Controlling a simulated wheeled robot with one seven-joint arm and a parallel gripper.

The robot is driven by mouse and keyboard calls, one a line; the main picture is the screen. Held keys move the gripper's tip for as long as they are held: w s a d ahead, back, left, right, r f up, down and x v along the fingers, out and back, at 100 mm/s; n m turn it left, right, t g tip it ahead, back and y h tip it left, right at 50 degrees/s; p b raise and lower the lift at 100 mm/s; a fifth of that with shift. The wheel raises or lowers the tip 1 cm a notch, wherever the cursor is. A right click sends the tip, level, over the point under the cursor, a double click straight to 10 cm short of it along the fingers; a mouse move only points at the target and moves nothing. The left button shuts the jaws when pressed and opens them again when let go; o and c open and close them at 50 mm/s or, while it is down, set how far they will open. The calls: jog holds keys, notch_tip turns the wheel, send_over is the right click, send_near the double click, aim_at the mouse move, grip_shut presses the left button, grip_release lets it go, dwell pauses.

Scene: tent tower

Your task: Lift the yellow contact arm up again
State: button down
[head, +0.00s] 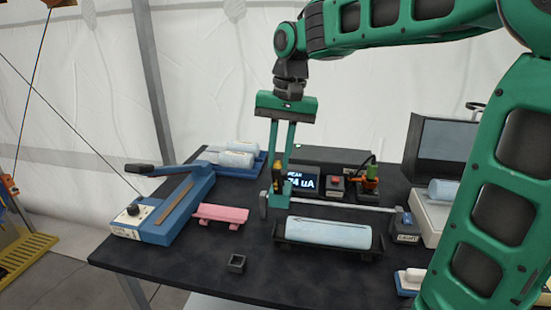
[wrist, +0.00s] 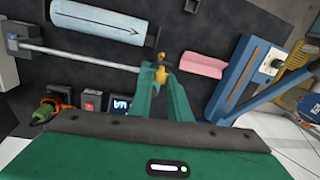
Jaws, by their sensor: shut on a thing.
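The yellow contact arm (head: 278,172) shows as a small yellow piece between the fingers of my gripper (head: 280,188) in the head view. The wrist view shows its yellow end (wrist: 160,74) between my fingertips (wrist: 160,86). My gripper points down and is shut on it. A thin grey rod (head: 345,206) runs from beside my fingertips to a grey-blue block labelled LIGHT (head: 404,226). A pale blue cylinder (head: 328,233) lies in a dark cradle (head: 291,247) in front of the rod. The contact arm's lower part is hidden by my fingers.
A pink block (head: 220,213) and a blue lever device (head: 168,205) stand to the left. A lit display (head: 301,183), a red button box (head: 335,187) and an orange-green plug (head: 369,176) stand behind. A small dark square holder (head: 237,263) sits in front.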

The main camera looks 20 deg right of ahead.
jog(key=shift+w+d, duration=0.55)
jog(key=shift+w, duration=0.15)
jog(key=c, duration=1.7)
grip_release()
jog(key=shift+w, duration=0.1)
jog(key=shift+d+r, duration=0.2)
jog(key=shift+r, duration=1.7)
jog(key=shift+d+r, duration=0.2)
jog(key=shift+r, duration=1.65)
